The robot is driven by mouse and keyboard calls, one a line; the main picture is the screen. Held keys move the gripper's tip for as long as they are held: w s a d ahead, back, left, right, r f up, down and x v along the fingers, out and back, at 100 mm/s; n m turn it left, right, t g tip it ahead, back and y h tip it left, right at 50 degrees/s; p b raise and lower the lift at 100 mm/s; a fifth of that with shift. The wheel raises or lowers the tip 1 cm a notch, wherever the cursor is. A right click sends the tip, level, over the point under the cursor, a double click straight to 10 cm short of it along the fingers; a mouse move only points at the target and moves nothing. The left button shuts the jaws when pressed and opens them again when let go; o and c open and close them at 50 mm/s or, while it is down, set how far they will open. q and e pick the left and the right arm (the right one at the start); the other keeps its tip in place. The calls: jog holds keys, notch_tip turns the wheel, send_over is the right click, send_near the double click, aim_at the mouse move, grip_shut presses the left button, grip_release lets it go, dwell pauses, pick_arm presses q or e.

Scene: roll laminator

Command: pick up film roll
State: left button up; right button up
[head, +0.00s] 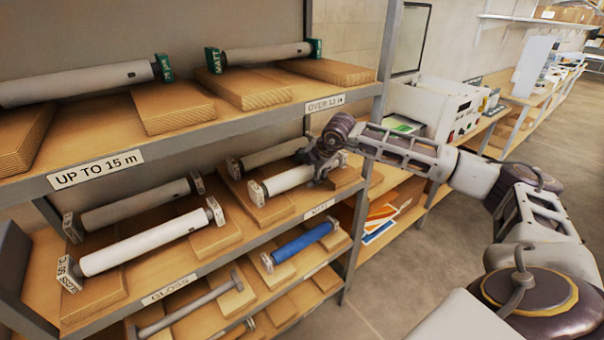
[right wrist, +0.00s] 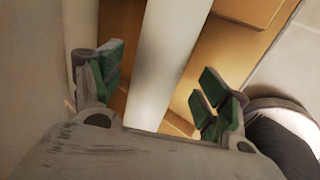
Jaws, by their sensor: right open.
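Several film rolls lie on wooden cradles on a shelf rack. In the head view my right gripper (head: 325,160) is over the right part of the middle shelf, at the right end of a white film roll (head: 288,180). In the right wrist view a pale roll (right wrist: 168,60) runs between the two green-padded fingers (right wrist: 160,92). The fingers are open, with gaps on both sides of the roll. Other rolls are a white one (head: 150,241) at the middle shelf's left, a grey one behind it (head: 135,205), and a blue one (head: 302,242) below. My left gripper is not in view.
The upper shelf (head: 215,126) runs above the middle shelf and holds more rolls (head: 75,84). A rack post (head: 366,190) stands just right of my right gripper. A white machine (head: 435,105) sits on a bench behind my right arm. Open floor lies at lower right.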

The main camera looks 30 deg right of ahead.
aim_at(307, 169)
jog(key=shift+w+a+f+p, duration=0.15)
jog(key=shift+w+f+p, duration=0.2)
jog(key=shift+w+f, duration=0.15)
jog(key=shift+x, duration=1.2)
jog(key=c, duration=1.7)
jog(key=shift+r, duration=0.1)
